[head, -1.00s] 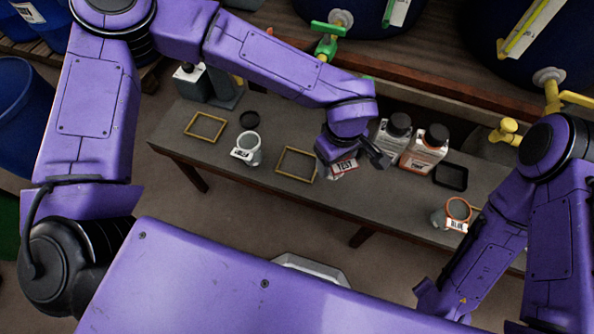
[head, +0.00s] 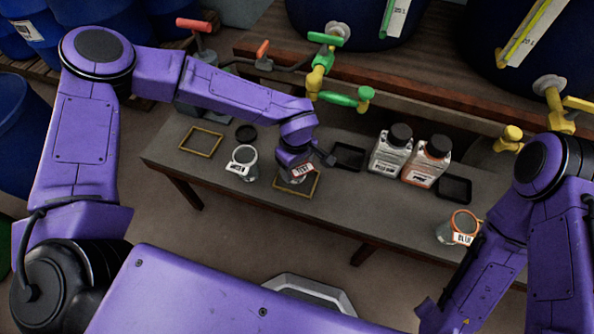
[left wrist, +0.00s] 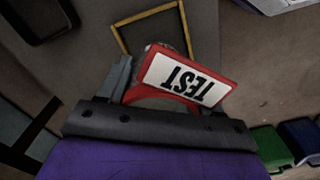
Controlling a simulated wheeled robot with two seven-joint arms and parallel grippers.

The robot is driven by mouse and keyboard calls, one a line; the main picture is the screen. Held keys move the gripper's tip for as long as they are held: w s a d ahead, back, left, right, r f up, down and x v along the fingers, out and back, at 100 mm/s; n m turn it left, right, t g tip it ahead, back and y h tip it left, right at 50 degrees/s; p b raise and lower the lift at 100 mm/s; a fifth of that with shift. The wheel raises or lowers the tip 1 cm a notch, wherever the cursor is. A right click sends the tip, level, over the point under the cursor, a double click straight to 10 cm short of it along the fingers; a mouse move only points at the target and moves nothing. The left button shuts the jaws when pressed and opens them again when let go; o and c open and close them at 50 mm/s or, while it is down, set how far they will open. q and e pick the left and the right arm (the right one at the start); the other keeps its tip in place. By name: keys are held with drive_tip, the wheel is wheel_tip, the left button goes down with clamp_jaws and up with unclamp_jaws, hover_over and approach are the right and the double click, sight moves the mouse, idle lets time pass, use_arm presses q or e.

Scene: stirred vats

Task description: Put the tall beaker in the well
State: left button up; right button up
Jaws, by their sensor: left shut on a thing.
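My left gripper (head: 297,163) is shut on a clear beaker (head: 292,178) with a red collar and a white TEST label; I cannot confirm that it is the tall beaker. In the left wrist view, the red collar (left wrist: 150,96) and label are at the jaws and hide most of the glass. The beaker is over a yellow square frame (head: 316,190), and I cannot tell whether it touches the table. A second yellow frame (head: 201,152) lies empty at the left. Nothing is plainly marked as the well. My right gripper is out of sight.
On the table (head: 225,199) a white-collared beaker (head: 250,170) and a black round piece (head: 246,133) are left of my gripper. A black tray (head: 349,157), two capped bottles (head: 390,155), another black tray (head: 454,189) and an orange-collared beaker (head: 449,232) are right. Vat taps (head: 345,99) overhang behind.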

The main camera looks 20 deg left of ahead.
use_arm(q)
drive_tip(key=shift+f, duration=0.95)
drive_tip(key=shift+f, duration=0.1)
drive_tip(key=o, duration=1)
drive_tip(key=shift+o, duration=0.2)
wheel_tip(320, 180, up, 12)
drive_tip(key=p, duration=0.2)
